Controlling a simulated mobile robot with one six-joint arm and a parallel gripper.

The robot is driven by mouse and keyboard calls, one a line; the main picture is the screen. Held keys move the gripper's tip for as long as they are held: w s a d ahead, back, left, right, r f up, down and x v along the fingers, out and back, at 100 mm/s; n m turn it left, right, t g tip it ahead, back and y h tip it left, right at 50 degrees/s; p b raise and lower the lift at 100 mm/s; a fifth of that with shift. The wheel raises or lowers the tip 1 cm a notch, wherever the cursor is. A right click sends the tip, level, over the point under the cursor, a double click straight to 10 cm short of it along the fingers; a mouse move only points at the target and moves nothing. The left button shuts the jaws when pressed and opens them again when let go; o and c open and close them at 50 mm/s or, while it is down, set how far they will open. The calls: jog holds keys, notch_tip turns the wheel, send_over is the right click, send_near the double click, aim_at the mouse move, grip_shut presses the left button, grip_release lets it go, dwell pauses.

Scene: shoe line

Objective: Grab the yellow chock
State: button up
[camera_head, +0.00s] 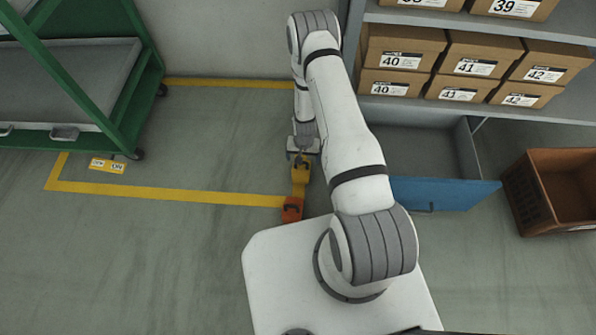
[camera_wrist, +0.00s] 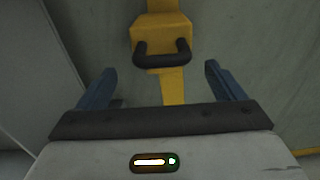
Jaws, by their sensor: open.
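The yellow chock (camera_wrist: 160,30) has a black bar handle (camera_wrist: 161,53) and shows at the top centre of the wrist view. It also shows in the head view (camera_head: 300,180), on the floor just below the end of my arm. My gripper (camera_wrist: 158,82) is open, its two blue fingers spread wide and empty. The handle lies ahead of the gap between the fingers, apart from both. In the head view my gripper (camera_head: 303,151) is small and partly merges with the chock, so the spacing there is hard to tell.
An orange-red block (camera_head: 292,209) lies by the chock, near my base. Yellow floor lines (camera_head: 170,194) mark a bay with a green cart (camera_head: 95,110) at left. At right are an open blue drawer (camera_head: 440,194), shelved shoe boxes (camera_head: 401,47) and a brown crate (camera_head: 540,195).

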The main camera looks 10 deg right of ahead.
jog(key=f, duration=0.1)
jog(key=f+b, duration=0.1)
jog(key=f, duration=0.1)
jog(key=f+b, duration=0.1)
jog(key=shift+w+a+f, duration=0.2)
jog(key=shift+w+f, duration=0.05)
jog(key=shift+f, duration=0.1)
jog(key=shift+r, duration=0.1)
jog(key=shift+c, duration=0.3)
jog(key=c, duration=1.8)
jog(key=shift+o, duration=0.2)
